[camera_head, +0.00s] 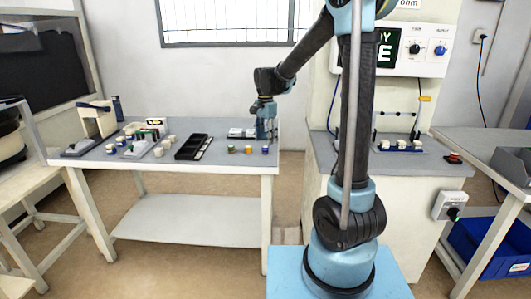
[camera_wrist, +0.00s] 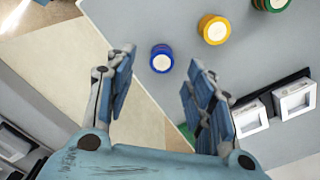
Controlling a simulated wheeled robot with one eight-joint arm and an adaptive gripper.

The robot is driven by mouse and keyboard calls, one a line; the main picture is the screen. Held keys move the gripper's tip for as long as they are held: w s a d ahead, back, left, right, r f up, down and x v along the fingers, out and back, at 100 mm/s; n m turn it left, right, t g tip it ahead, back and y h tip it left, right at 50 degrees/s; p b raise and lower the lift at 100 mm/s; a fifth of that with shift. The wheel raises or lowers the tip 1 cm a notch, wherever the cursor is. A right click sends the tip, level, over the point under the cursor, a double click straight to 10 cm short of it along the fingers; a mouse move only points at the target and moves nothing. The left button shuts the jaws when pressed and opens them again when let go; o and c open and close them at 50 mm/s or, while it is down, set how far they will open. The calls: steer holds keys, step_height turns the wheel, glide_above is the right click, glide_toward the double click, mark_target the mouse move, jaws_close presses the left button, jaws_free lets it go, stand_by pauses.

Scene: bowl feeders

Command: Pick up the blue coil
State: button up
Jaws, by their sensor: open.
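The blue coil (camera_wrist: 162,58) with a pale centre stands on the grey bench top, close to its edge. In the head view the blue coil (camera_head: 265,149) is the rightmost of a row of three. My gripper (camera_wrist: 161,60) is open and empty, with its fingers apart. In the wrist view the coil shows in the gap between the fingertips. In the head view my gripper (camera_head: 267,136) hangs over the bench's right end, just behind the coil. I see no contact with the coil.
A yellow coil (camera_wrist: 214,29) and a green coil (camera_wrist: 272,4) stand in line with the blue one. White square parts (camera_wrist: 250,118) sit beside the right finger. A black tray (camera_head: 187,153) lies left of the coils. The bench edge is close by.

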mark_target(265, 147)
steer(key=shift+w+a+f, duration=0.1)
steer(key=shift+f, duration=2.5)
steer(key=shift+c, duration=0.5)
steer(key=c, duration=1)
